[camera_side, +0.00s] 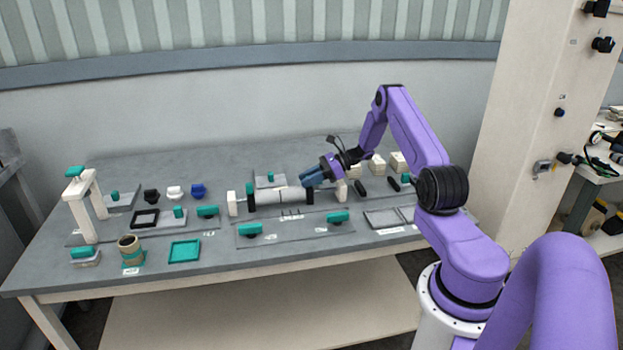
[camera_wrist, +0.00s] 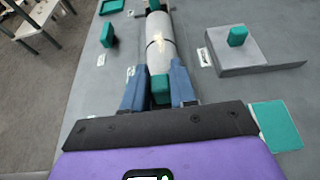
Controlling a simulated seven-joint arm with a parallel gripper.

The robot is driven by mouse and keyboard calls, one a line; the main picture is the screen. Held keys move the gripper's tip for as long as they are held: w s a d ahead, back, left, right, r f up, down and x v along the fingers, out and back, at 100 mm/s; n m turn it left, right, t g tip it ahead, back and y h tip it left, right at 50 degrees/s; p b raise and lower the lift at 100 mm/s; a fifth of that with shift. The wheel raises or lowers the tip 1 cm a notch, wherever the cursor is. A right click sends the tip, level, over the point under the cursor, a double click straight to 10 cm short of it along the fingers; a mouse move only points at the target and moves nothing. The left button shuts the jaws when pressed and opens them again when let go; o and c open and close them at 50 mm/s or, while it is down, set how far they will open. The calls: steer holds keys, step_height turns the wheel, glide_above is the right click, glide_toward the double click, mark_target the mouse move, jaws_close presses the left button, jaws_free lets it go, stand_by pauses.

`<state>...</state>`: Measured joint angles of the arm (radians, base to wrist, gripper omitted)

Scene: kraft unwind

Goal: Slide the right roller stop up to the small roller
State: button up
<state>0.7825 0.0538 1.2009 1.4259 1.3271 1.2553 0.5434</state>
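The small roller (camera_side: 281,196) is a pale grey cylinder lying level between two white end blocks. In the wrist view the cylinder (camera_wrist: 160,45) runs away from my gripper. The right roller stop (camera_side: 310,195) is a black ring near the roller's right end; its teal handle (camera_wrist: 160,90) sits between my fingers. My gripper (camera_side: 307,180) is over this stop, its blue fingers (camera_wrist: 160,78) on both sides of the handle, with little or no gap. The fingers hide the handle in the side view. I cannot tell whether the ring touches the roller.
The left roller stop (camera_side: 250,198) is a black ring with a teal top. White blocks (camera_side: 232,204) (camera_side: 341,190) stand at both ends. A grey block with a teal knob (camera_side: 270,179) stands behind. A flat plate with teal knobs (camera_side: 290,230) lies in front.

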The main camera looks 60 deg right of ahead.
steer(key=shift+o, duration=1.4)
steer(key=v, duration=1.7)
steer(key=shift+s+d+r, duration=0.1)
steer(key=shift+s+r, duration=0.05)
